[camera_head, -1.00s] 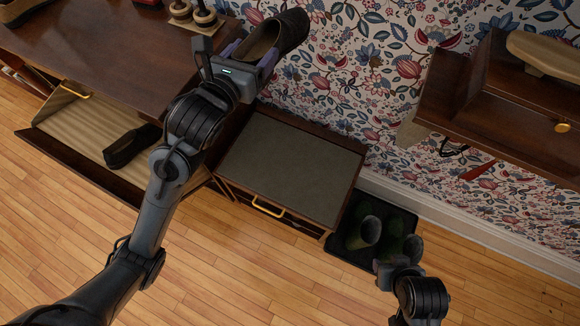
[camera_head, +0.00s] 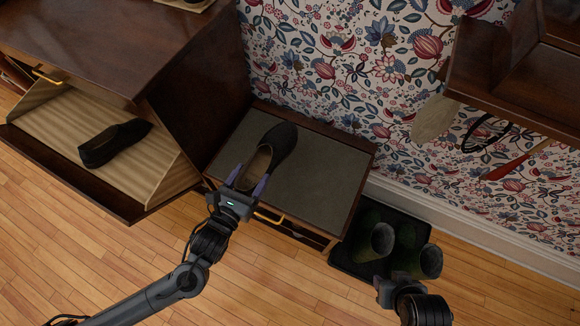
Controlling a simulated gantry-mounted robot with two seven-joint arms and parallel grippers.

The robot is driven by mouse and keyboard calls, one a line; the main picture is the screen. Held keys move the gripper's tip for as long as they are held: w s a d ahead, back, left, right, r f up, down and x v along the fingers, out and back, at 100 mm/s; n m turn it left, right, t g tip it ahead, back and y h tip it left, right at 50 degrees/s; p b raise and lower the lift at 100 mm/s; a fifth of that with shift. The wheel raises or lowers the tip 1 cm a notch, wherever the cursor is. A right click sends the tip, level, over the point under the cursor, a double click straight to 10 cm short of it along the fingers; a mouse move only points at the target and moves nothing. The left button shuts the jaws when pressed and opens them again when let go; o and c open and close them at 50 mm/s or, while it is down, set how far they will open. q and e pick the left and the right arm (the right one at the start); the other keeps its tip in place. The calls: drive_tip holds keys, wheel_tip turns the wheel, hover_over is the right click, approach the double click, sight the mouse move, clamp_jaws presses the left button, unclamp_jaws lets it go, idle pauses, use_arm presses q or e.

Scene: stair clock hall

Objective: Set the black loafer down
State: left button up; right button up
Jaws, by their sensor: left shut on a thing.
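The black loafer (camera_head: 280,146) has a dark upper and a tan inside. My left gripper (camera_head: 246,182) is shut on its heel end, with the toe pointing up and right in the picture. The loafer is over the left part of the grey top of a low wooden bench (camera_head: 328,185). I cannot tell whether its sole touches that top. A second dark loafer (camera_head: 112,143) lies in the open tilted compartment (camera_head: 160,165) of the cabinet at left. My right gripper (camera_head: 386,284) is low at the right, by the boots; its fingers are unclear.
Dark green boots (camera_head: 378,242) stand on a black tray (camera_head: 345,262) right of the bench. The tall cabinet (camera_head: 110,45) rises left of the bench. A wall shelf (camera_head: 500,75) with hanging items is at upper right. The bench top's right part is bare.

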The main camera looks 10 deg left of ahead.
sight(250, 182)
use_arm(q)
drive_tip(key=f, duration=0.1)
drive_tip(key=f+b, duration=0.1)
drive_tip(key=f, duration=0.1)
drive_tip(key=shift+w+a+b, duration=0.15)
drive_tip(key=shift+a+b, duration=0.15)
drive_tip(key=w+a+f+b, duration=0.1)
drive_tip(key=w+f+b, duration=0.2)
drive_tip(key=w+a+f+b, duration=0.2)
drive_tip(key=w+f+b, duration=0.1)
drive_tip(key=w+a+f+b, duration=0.1)
drive_tip(key=w+f+b, duration=0.2)
drive_tip(key=f, duration=0.1)
drive_tip(key=shift+w+a, duration=0.15)
drive_tip(key=shift+r, duration=0.1)
drive_tip(key=o, duration=1.8)
drive_tip(key=shift+c, duration=0.2)
